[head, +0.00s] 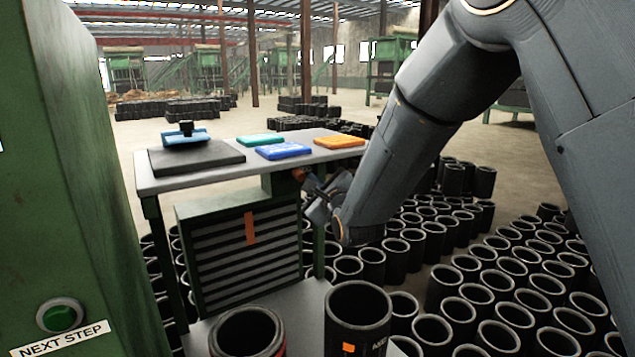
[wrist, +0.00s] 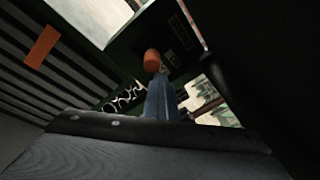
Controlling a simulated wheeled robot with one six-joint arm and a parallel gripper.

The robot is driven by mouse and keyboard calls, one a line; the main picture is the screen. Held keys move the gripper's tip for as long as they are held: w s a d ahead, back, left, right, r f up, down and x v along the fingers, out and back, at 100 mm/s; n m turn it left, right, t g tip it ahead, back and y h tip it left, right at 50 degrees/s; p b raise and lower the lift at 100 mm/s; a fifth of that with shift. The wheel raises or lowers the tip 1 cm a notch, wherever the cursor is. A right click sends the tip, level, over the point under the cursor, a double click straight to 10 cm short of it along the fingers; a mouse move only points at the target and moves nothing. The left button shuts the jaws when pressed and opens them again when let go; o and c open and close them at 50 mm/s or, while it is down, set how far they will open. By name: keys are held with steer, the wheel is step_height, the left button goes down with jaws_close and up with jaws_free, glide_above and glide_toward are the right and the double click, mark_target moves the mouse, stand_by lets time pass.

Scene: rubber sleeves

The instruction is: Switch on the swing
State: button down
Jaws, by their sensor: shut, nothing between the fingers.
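A small orange-red knob (head: 299,174) sits under the right front of the grey table (head: 200,179), by the green frame. In the wrist view the knob (wrist: 152,60) shows just beyond the fingertips, in front of a dark panel with small labels. My gripper (head: 309,186) is shut and empty, its fingers close to the knob. In the wrist view my gripper (wrist: 155,80) points at the knob. Whether the fingertips touch it, I cannot tell. The knob's setting is not readable.
A green slatted cabinet (head: 250,250) with an orange strip stands under the table. Coloured pads and a dark plate (head: 196,157) lie on top. Many black rubber sleeves (head: 510,290) crowd the floor at right. A green machine (head: 60,150) with a "NEXT STEP" button (head: 60,317) fills the left.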

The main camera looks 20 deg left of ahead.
steer(key=shift+s+a+r+b, duration=0.3)
steer(key=shift+a+r+b, duration=0.15)
steer(key=shift+r, duration=0.35)
steer(key=shift+d+f, duration=0.1)
steer(key=shift+f, duration=0.1)
step_height(320, 180, down, 3)
steer(key=w+d+b, duration=0.2)
steer(key=b, duration=0.1)
steer(key=s+d+r+b, duration=0.2)
steer(key=s+d+r, duration=0.2)
steer(key=s+d, duration=0.2)
steer(key=shift+s+d, duration=0.15)
steer(key=shift+s, duration=0.45)
steer(key=shift+w+f, duration=0.1)
